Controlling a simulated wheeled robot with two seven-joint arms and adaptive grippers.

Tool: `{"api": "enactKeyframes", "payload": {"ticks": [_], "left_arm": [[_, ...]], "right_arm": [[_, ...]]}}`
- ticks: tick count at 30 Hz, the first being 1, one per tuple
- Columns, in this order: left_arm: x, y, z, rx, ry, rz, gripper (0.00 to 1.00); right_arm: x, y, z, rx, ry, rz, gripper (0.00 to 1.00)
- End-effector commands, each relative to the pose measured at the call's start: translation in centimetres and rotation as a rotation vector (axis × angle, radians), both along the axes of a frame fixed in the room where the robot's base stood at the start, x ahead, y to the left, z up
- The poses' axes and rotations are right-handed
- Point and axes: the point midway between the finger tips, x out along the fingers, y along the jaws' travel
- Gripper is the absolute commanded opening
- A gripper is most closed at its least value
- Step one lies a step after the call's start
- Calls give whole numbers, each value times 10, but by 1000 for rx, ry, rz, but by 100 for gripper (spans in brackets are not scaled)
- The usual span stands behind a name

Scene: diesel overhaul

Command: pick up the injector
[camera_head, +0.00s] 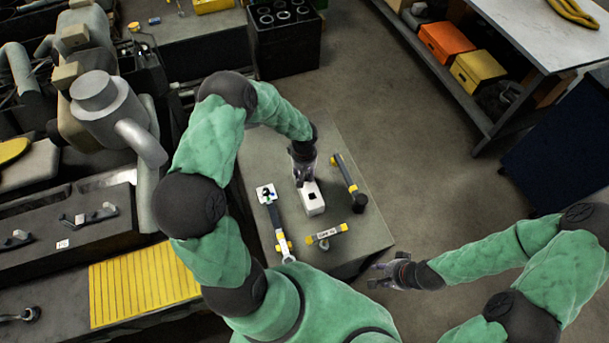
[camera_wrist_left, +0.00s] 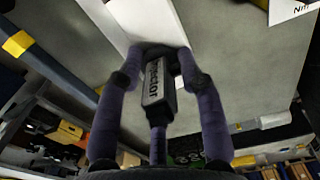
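The injector (camera_wrist_left: 158,85) is a grey piece with its name in light letters. It lies between the two fingers of my left gripper (camera_wrist_left: 162,52), whose tips close in on its far end. In the head view my left gripper (camera_head: 302,178) points down at the white block (camera_head: 313,207) with a dark square opening, on the grey table. The injector is hard to make out there, and I cannot tell whether it touches the block. The white block also shows in the left wrist view (camera_wrist_left: 135,20). My right gripper (camera_head: 376,274) is open and empty off the table's front right corner.
On the table lie a grey-and-yellow tool (camera_head: 345,174) with a black end, a long tool (camera_head: 278,225) by a white tag, and a yellow-ended labelled piece (camera_head: 327,233). An engine (camera_head: 105,100) stands left. A shelved workbench (camera_head: 540,30) is at the back right. Open floor lies between.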

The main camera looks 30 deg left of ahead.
Motion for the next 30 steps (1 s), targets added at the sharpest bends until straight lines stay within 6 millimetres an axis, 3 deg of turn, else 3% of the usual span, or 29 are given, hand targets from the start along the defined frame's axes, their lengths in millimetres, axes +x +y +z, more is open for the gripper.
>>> {"api": "enactKeyframes", "payload": {"ticks": [11,21,30], "left_arm": [[2,1,11,2,-4,1,0],[2,0,71,2,-6,0,0],[1,0,102,2,-1,-1,0]], "right_arm": [[0,0,-1,0,0,0,40],[0,0,-3,0,0,0,40],[0,0,-3,0,0,0,40]]}}
